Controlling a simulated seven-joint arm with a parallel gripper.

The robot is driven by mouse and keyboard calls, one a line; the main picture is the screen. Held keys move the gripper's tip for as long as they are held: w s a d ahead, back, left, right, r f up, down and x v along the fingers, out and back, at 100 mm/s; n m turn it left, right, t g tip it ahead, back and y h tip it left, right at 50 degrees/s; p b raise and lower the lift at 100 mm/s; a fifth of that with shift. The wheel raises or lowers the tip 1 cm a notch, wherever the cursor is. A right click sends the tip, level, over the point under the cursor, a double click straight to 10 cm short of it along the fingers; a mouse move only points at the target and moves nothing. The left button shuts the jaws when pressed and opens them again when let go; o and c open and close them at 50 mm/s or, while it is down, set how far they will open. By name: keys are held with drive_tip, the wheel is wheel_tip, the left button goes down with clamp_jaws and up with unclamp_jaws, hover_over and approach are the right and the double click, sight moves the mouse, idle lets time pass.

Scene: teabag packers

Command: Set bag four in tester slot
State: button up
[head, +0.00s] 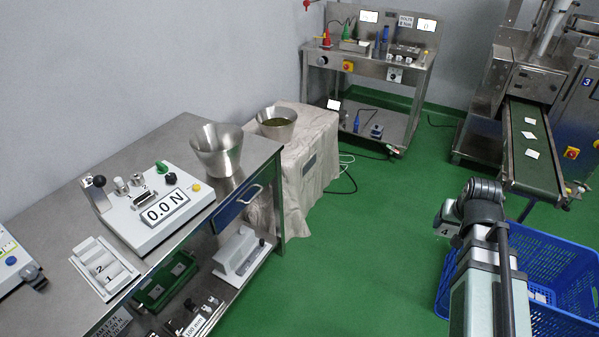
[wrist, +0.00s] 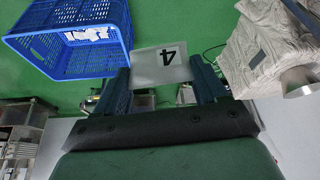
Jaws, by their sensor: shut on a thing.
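My gripper is shut on bag four (wrist: 161,65), a pale flat bag marked with a black 4. In the wrist view, the bag sits between the two dark fingertips of my gripper (wrist: 165,78). The tester (head: 130,222), a white box with a display reading 0.0 N, stands on the steel bench at left. Its dark slot (head: 145,201) lies behind the display, near silver knobs. A white numbered tray (head: 80,262) showing 1 and 2 is left of it.
A blue crate (head: 555,262) with white bags stands at right; it also shows in the wrist view (wrist: 122,15). A steel funnel bowl (head: 218,150) is on the bench's right end, beside a cloth-covered stand (head: 312,160). Green floor between bench and crate is clear.

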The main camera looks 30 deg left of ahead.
drive_tip(key=s+a+r+n+y, duration=0.1)
drive_tip(key=s+a+n, duration=0.15)
drive_tip(key=a, duration=1.45)
wheel_tip(320, 180, up, 8)
drive_tip(key=n+g+y, duration=0.3)
drive_tip(key=n+g, duration=0.1)
drive_tip(key=n, duration=0.9)
hover_over(141, 195)
drive_tip(key=d, duration=0.1)
drive_tip(key=shift+d+f, duration=0.15)
drive_tip(key=shift+f, duration=4.55)
drive_tip(key=shift+f, duration=0.1)
drive_tip(key=o, duration=1)
